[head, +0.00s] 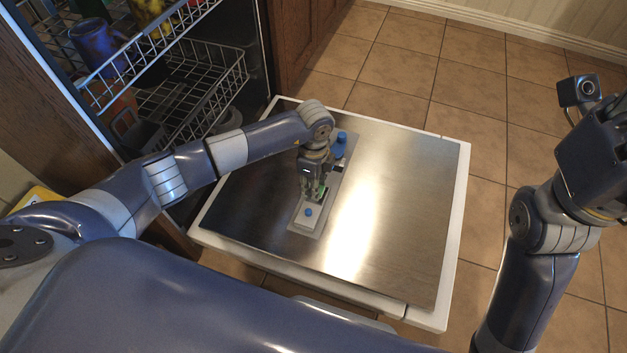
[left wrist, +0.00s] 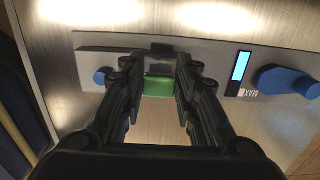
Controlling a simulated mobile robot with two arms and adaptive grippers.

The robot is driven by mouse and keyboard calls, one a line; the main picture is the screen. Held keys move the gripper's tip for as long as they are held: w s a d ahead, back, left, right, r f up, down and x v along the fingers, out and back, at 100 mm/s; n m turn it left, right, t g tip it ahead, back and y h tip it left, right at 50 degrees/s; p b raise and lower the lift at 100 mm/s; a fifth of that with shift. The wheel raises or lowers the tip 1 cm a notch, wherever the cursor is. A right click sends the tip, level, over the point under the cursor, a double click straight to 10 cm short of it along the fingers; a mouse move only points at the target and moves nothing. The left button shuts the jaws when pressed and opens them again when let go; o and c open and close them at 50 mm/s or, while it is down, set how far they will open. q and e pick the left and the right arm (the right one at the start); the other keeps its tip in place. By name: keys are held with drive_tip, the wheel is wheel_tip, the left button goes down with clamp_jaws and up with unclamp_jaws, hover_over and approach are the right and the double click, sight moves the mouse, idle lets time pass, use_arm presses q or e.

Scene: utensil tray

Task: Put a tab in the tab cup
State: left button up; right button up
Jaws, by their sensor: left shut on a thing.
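My left gripper (head: 318,197) is over the dispenser panel on the open dishwasher door. It is shut on a green tab (left wrist: 158,87), which shows between the two black fingers in the left wrist view. A bit of the tab's green also shows in the head view (head: 323,191). The tab cup is a dark recess (left wrist: 162,47) in the panel, just beyond the tab in the left wrist view. The fingers and tab hide much of it, and I cannot tell how far the tab is above it.
The grey dispenser panel (head: 327,217) has a lid with a blue button (head: 309,212) at its near end and a blue knob (head: 341,138) at its far end. The steel door (head: 400,190) around it is bare. A wire rack (head: 190,95) stands inside the dishwasher.

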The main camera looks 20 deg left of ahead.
use_arm(q)
drive_tip(key=shift+f, duration=0.4)
drive_tip(key=o, duration=0.8)
drive_tip(key=shift+o, duration=0.2)
wheel_tip(320, 180, up, 12)
idle(0.3)
